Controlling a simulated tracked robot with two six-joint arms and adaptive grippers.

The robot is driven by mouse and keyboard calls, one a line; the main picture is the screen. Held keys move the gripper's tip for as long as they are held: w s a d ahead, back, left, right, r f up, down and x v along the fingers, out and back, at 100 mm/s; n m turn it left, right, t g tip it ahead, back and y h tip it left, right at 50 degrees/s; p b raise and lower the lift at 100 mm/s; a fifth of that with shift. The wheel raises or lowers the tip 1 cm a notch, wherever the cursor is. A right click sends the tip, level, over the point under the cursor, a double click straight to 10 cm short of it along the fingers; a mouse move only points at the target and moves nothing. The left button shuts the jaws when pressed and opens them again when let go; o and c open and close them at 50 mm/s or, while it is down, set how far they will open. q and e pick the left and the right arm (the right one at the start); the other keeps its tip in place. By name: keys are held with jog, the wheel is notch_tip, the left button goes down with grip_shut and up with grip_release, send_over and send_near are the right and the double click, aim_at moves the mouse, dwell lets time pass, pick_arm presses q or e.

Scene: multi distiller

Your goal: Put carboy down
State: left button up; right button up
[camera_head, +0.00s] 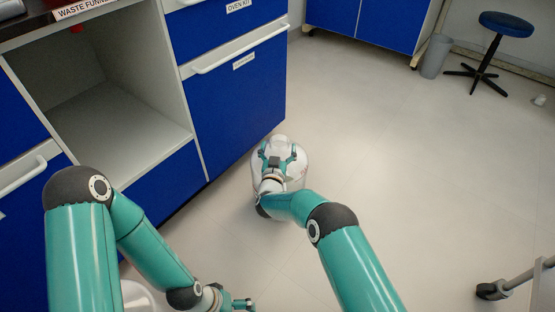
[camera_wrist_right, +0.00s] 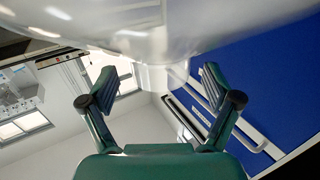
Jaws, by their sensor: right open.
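The clear carboy (camera_head: 299,172) stands on the floor beside the blue cabinet's front corner. My right gripper (camera_head: 281,151) is over the near side of the carboy, with its fingers spread at the neck. In the right wrist view, the carboy's pale see-through body (camera_wrist_right: 150,25) fills the top, and my open right gripper (camera_wrist_right: 155,85) has a finger on each side below it. Whether the fingers touch the carboy cannot be told. My left gripper (camera_head: 241,304) is at the bottom edge, away from the carboy; its opening is unclear.
Blue drawers (camera_head: 238,95) and an open cabinet bay (camera_head: 115,110) stand at the left. A stool (camera_head: 495,50) and a grey bin (camera_head: 435,56) are at the back right. A caster leg (camera_head: 495,290) is at the lower right. The floor between is clear.

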jog(key=s+a+p, duration=0.1)
jog(key=s+p, duration=0.4)
jog(key=s, duration=0.6)
jog(key=s+d+f+g+y, duration=0.3)
jog(key=s+d+f+g, duration=0.6)
jog(key=s+d+f, duration=0.15)
jog(key=s+d+g+y, duration=0.1)
jog(key=s+g, duration=0.3)
jog(key=s, duration=0.8)
jog(key=s+d+m+g+y, duration=0.1)
jog(key=s+d+g, duration=0.2)
jog(key=s, duration=0.9)
jog(key=shift+s+d+r+g+y, duration=0.15)
jog(key=shift+s+g+y, duration=0.25)
jog(key=shift+g, duration=0.3)
